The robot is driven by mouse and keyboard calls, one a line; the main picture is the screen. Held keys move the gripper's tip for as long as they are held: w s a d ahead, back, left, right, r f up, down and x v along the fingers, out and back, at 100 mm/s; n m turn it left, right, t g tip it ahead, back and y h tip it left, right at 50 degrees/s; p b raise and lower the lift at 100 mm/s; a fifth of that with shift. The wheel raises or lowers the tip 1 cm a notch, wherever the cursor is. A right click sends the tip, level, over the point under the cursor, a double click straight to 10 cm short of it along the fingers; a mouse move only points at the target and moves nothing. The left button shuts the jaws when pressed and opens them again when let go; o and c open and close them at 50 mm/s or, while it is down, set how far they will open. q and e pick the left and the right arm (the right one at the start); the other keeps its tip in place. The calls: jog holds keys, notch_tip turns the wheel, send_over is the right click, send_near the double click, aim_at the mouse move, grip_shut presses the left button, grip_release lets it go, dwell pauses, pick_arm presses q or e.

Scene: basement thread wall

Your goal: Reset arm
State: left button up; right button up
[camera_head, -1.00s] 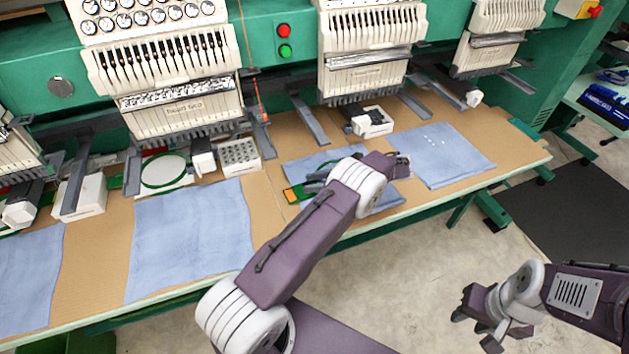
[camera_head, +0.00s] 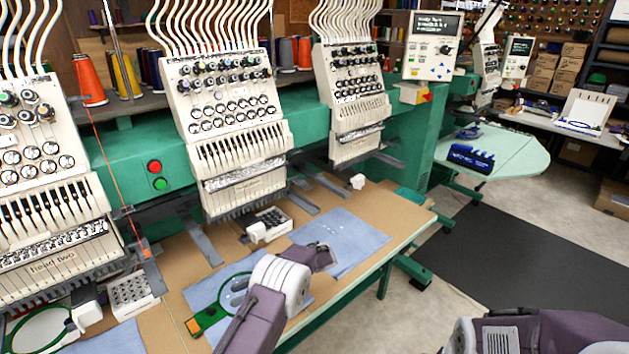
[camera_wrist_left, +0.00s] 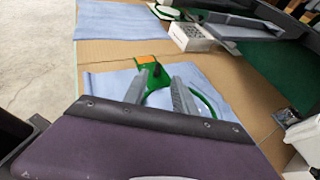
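My left gripper (camera_head: 322,258) is over the work table, beside a blue cloth, partly hidden behind its own wrist in the head view. In the left wrist view its two grey fingers (camera_wrist_left: 162,86) are apart with nothing clearly held between them. They overlap a green embroidery hoop (camera_wrist_left: 212,95) on a blue cloth (camera_wrist_left: 105,82); contact cannot be told. The hoop (camera_head: 212,312), with an orange-marked bracket, also shows left of my left arm in the head view. My right arm (camera_head: 530,335) shows only in part at the bottom right; its gripper is cut off.
Embroidery machine heads (camera_head: 240,150) stand along the table's back. Another blue cloth (camera_head: 340,240) lies to the right. A white block with holes (camera_head: 132,293) stands at the left. Dark mat (camera_head: 520,265) and open floor lie to the right, with a side table (camera_head: 500,152) beyond.

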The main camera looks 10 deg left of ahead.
pick_arm(q)
jog(key=s+a+r+n+h, duration=0.2)
jog(key=s+r+h, duration=0.15)
jog(key=r, duration=0.75)
jog(key=s+d+f+n+t+h, duration=0.25)
jog(key=s+d+h, duration=0.2)
jog(key=s, duration=0.25)
jog(key=s+d+f+n+t+h, duration=0.1)
jog(key=s+d+f+n+h, duration=0.3)
jog(key=s, duration=0.4)
jog(key=shift+w+d+f+n+t+h, duration=0.15)
jog(key=shift+d+f+n+t, duration=0.3)
jog(key=shift+d+n, duration=0.45)
jog(key=shift+w+d+f+n+t+h, duration=0.1)
jog(key=shift+d+f+n+t, duration=0.3)
jog(key=shift+d+n, duration=0.5)
jog(key=shift+w+d+f+n+t+h, duration=0.15)
jog(key=shift+d+f+n+t, duration=0.3)
jog(key=shift+d+n, duration=0.45)
